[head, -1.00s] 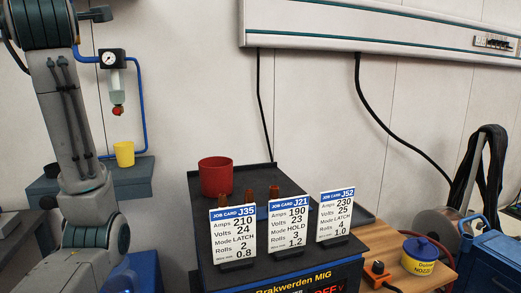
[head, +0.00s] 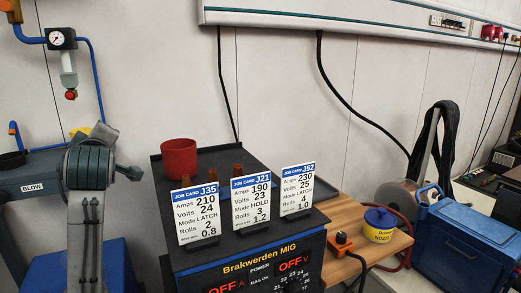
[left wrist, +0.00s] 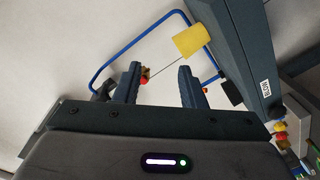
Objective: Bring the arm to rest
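My left arm (head: 88,200) rises at the lower left of the head view, with its bent joint in front of the blue-grey bench. My right arm and gripper are in neither view.
The welder (head: 225,150) bears a red cup (head: 178,158), several brown pieces and three job cards, J35 (head: 197,213), J21 (head: 257,200) and J52 (head: 297,190). A wooden table (head: 340,215) with a nozzle-dip tub (head: 380,224) stands right. A gauge (head: 62,39) hangs left.

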